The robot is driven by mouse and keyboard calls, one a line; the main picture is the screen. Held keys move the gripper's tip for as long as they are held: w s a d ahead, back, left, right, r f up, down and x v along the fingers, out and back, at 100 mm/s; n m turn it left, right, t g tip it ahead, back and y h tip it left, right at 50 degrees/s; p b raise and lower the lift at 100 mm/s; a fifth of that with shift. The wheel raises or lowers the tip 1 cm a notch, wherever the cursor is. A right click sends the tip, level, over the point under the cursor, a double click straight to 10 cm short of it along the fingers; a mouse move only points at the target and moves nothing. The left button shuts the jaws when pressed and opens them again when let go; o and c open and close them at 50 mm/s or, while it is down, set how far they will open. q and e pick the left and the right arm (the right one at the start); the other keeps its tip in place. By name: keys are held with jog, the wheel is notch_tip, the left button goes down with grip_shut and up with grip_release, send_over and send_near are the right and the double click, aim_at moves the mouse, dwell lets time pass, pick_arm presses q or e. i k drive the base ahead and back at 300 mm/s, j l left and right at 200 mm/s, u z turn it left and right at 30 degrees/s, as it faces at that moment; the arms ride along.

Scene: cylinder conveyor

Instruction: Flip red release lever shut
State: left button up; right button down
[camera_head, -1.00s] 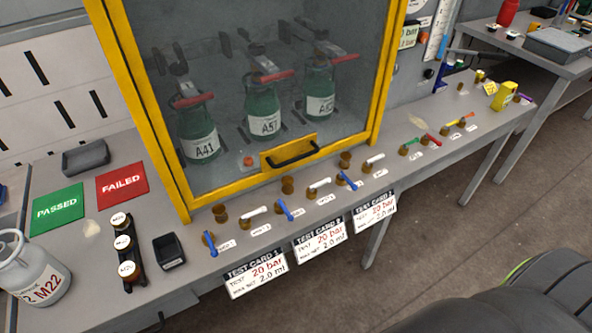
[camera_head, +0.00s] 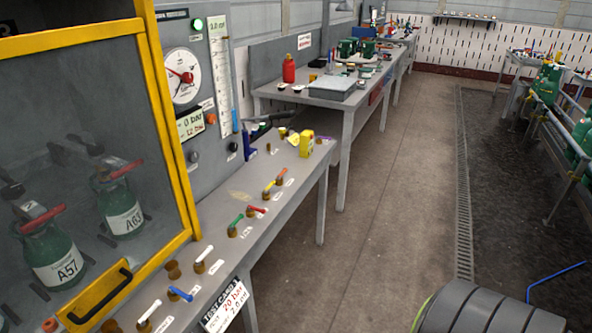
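A small red lever (camera_head: 257,209) sits on a brass valve on the grey bench, right of the yellow-framed cabinet. It stands between a green lever (camera_head: 236,221) and a yellow lever (camera_head: 269,187). The label beside it is too small to read, and I cannot tell whether the lever is open or shut. Longer red handles (camera_head: 44,214) also show on the green cylinders behind the cabinet window. Neither of my grippers is in view.
The yellow-framed cabinet door (camera_head: 168,110) stands at the left. A yellow box (camera_head: 307,144) is farther along the bench (camera_head: 262,238). White levers (camera_head: 205,254) and a blue lever (camera_head: 180,294) are nearer. The floor (camera_head: 385,210) right of the bench is open.

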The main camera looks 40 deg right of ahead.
aim_at(250, 208)
jog(key=i+l+z, duration=0.1)
jog(key=l+z, duration=0.35)
jog(key=i+l+z, duration=0.2)
jog(key=l+z, duration=0.2)
